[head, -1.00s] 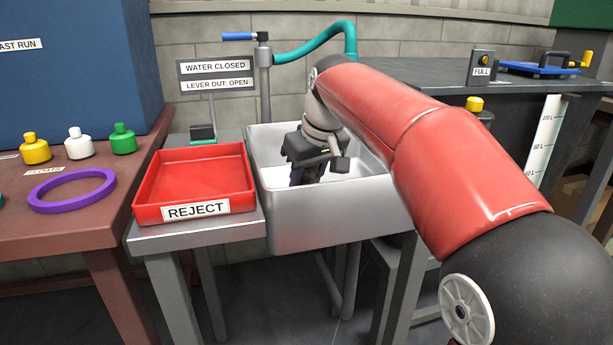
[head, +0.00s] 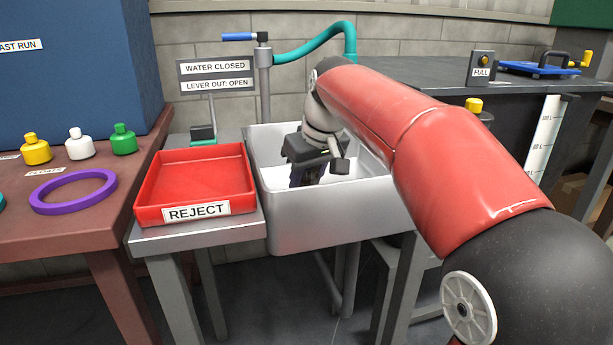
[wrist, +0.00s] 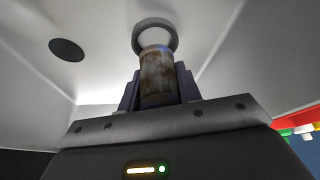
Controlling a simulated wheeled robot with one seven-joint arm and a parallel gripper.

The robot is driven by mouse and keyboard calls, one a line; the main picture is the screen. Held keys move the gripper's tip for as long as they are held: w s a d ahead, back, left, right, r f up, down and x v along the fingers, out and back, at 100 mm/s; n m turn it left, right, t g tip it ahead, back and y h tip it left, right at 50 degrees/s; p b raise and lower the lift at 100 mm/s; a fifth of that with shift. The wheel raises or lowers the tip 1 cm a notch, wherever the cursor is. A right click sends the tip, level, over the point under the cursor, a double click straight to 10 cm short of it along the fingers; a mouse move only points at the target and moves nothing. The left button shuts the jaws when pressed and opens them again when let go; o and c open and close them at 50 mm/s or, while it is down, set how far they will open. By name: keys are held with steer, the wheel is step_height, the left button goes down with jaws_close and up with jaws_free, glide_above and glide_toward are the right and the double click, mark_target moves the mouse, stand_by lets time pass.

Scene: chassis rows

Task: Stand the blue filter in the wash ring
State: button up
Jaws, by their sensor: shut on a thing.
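My gripper (head: 306,180) reaches down into the grey wash basin (head: 330,228). In the wrist view its two fingers (wrist: 160,92) are shut on the filter (wrist: 157,76), a cylinder with a dirty brown, mottled side and a thin blue edge at its far end. The grey wash ring (wrist: 155,32) shows just beyond that end, roughly in line with it. I cannot tell whether the filter's end touches the ring or is inside it. In the head view the filter and ring are hidden by my gripper and the basin wall.
A dark round drain (wrist: 67,50) lies in the basin floor. A red REJECT tray (head: 195,180) stands left of the basin. A tap with a blue lever (head: 240,37) and teal spout (head: 310,42) rises behind it. Colored bottles and a purple ring (head: 73,191) lie farther left.

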steer(key=shift+f, duration=0.2)
steer(key=shift+f, duration=0.2)
steer(key=shift+f+b, duration=0.35)
steer(key=shift+f, duration=0.15)
stand_by(0.3)
step_height(320, 180, up, 9)
steer(key=p, duration=0.8)
steer(key=shift+r+p, duration=0.6)
steer(key=shift+r, duration=2.1)
